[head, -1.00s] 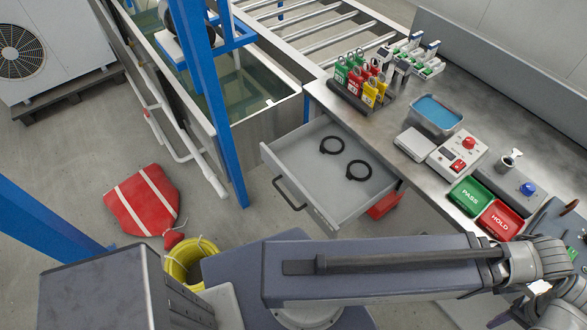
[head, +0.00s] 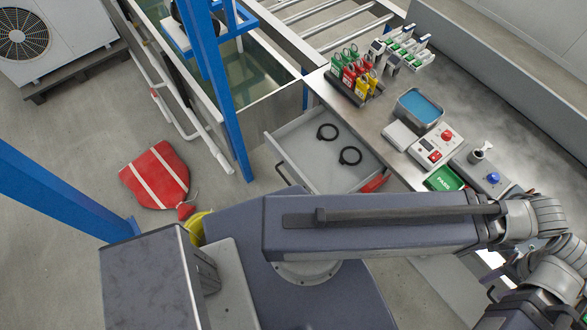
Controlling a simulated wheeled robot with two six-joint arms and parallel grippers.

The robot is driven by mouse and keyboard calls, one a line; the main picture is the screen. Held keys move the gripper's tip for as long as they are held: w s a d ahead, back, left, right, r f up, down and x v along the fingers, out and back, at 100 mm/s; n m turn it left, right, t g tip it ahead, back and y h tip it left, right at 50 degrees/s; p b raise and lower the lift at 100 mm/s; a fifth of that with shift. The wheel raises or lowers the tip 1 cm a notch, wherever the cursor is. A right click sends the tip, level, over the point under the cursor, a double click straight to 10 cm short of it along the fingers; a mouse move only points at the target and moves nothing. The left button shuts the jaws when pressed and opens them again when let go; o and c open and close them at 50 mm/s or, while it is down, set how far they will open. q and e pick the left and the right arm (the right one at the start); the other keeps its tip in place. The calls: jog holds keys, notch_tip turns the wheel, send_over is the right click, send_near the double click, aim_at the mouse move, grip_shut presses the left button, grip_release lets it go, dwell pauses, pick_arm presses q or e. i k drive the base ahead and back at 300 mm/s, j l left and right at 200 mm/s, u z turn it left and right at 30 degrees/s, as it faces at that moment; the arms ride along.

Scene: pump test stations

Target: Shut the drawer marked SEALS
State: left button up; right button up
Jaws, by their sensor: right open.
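A grey drawer (head: 302,143) stands pulled out from under the steel bench, left of the bench edge. Two black rings (head: 350,156) lie in it, apart from each other. Its front faces the lower left, and my right arm covers part of the front and handle. I cannot read any SEALS mark on it. My right gripper (head: 497,293) is at the lower right, open, well away from the drawer and partly hard to make out. My left gripper is not in view.
The bench holds a clip rack (head: 352,85), a blue-filled tray (head: 420,108), a control box (head: 437,145) and a green PASS tray (head: 443,180). A blue post (head: 232,130) stands left of the drawer. A red bag (head: 157,176) lies on the floor.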

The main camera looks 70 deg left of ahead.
aim_at(314, 164)
jog(key=u, duration=0.4)
jog(key=l+u, duration=0.15)
jog(key=u, duration=0.7)
jog(key=l+u, duration=0.1)
jog(key=u, duration=0.35)
jog(key=k+u, duration=0.1)
jog(key=u, duration=0.75)
